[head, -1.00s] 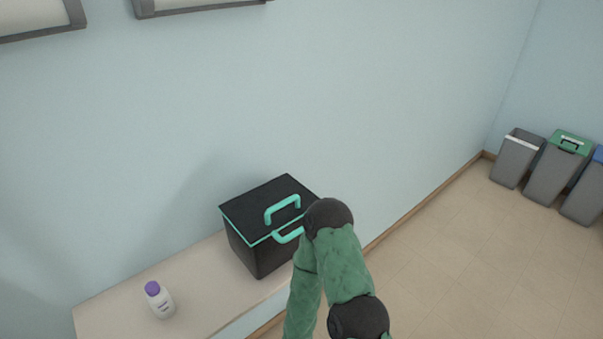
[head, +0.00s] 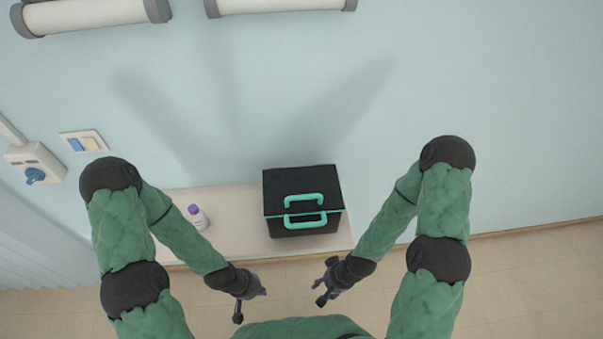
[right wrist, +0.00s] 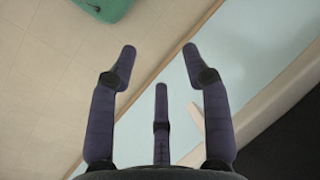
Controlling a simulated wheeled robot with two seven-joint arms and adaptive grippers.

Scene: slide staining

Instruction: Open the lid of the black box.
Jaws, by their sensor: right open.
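The black box (head: 300,183) stands on a pale shelf against the wall, with its lid shut. It has a teal rim, one teal handle (head: 303,199) on the lid and another teal handle (head: 305,220) at the front. My left gripper (head: 252,304) is in front of the shelf, left of the box and apart from it; its fingers are too small to judge. My right gripper (head: 320,287) is in front of the box, apart from it. In the right wrist view its fingers (right wrist: 160,58) are spread and empty. A dark surface shows at that view's lower right.
A white bottle with a purple cap (head: 198,217) stands on the shelf (head: 235,208) left of the box. Switches (head: 84,142) and a socket (head: 35,165) are on the wall at left. The floor in front of the shelf is clear.

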